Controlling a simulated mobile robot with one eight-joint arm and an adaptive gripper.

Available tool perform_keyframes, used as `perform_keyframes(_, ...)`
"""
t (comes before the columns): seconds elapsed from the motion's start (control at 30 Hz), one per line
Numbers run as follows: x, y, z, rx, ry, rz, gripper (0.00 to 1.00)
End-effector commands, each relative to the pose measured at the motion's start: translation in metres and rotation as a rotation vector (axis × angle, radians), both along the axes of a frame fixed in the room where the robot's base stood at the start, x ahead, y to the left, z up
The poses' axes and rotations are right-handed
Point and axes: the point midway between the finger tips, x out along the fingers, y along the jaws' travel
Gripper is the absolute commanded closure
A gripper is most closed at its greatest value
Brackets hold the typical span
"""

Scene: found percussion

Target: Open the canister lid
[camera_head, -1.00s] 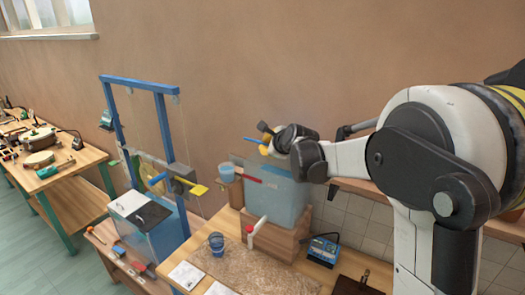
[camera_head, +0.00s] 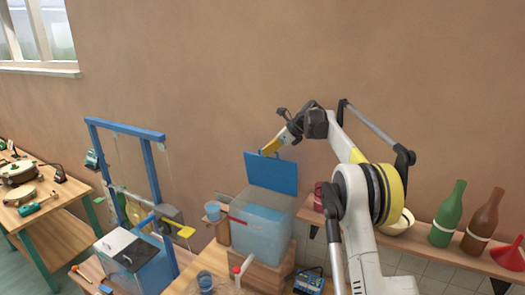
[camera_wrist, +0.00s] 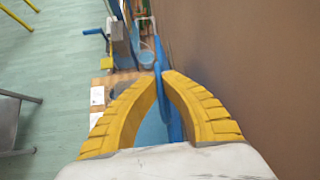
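The canister (camera_head: 262,218) is a translucent blue box on a wooden block on the bench. Its blue lid (camera_head: 272,174) stands raised, roughly upright, above the box, and the top of the box is uncovered. My gripper (camera_head: 268,149) is at the lid's upper edge. In the wrist view, the yellow fingers of my gripper (camera_wrist: 160,76) close together on the blue lid (camera_wrist: 159,58), which shows nearly edge-on. The exact contact at the tips is partly hidden by the fingers.
A blue frame (camera_head: 125,128) with a water tank (camera_head: 138,262) stands to the left. A small cup (camera_head: 213,210) is beside the canister. A shelf at right bears a green bottle (camera_head: 448,216), a brown bottle (camera_head: 482,222) and a red funnel (camera_head: 511,256). The wall is close behind.

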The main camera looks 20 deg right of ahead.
Motion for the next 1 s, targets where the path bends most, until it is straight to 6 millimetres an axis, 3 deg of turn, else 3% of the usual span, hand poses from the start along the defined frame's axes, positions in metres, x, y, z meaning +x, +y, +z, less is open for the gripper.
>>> perform_keyframes(0.3,0.017,-0.018,0.003,-0.003,0.0,-0.001,1.0)
perform_keyframes(0.87,0.021,-0.022,0.0,-0.005,0.001,0.0,1.0)
perform_keyframes(0.97,0.021,-0.022,0.0,-0.005,0.001,0.0,0.7)
perform_keyframes(1.0,0.021,-0.022,0.001,-0.005,0.001,0.0,0.7)
